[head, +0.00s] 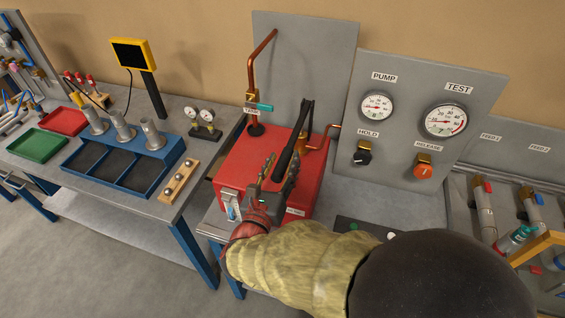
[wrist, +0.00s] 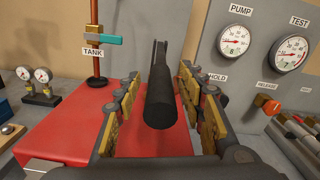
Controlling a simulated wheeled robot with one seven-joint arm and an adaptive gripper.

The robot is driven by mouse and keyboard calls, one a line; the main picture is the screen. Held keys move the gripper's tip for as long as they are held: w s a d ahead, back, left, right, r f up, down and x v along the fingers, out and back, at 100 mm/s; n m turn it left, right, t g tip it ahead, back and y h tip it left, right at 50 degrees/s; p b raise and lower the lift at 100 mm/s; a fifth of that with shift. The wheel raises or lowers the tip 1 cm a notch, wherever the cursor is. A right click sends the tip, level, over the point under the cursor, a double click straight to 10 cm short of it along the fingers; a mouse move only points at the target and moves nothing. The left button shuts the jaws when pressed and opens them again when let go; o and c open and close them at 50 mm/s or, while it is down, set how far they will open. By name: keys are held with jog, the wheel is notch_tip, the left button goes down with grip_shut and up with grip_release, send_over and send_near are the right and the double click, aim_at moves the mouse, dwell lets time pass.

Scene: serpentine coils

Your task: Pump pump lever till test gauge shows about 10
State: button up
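The pump lever (head: 291,148) is a black bar with a thick dark grip, rising at a tilt from the red pump box (head: 232,165). In the wrist view the lever's grip (wrist: 160,101) points toward me, between my gripper's fingers. My gripper (head: 280,167) is open, with a visible gap on both sides of the lever. The test gauge (head: 445,120) is a white round dial on the grey panel, also in the wrist view (wrist: 289,53). Its needle is too small to read surely. The pump gauge (head: 377,106) is to its left.
Below the gauges are a black hold knob (head: 362,157) and an orange release knob (head: 423,169). A copper pipe with a teal-handled tank valve (head: 264,107) stands behind the box. A blue compartment tray (head: 112,167) is on the left bench. Pipe fittings lie at right.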

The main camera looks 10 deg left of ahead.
jog(key=shift+c, duration=1.2)
jog(key=c, duration=0.7)
grip_shut()
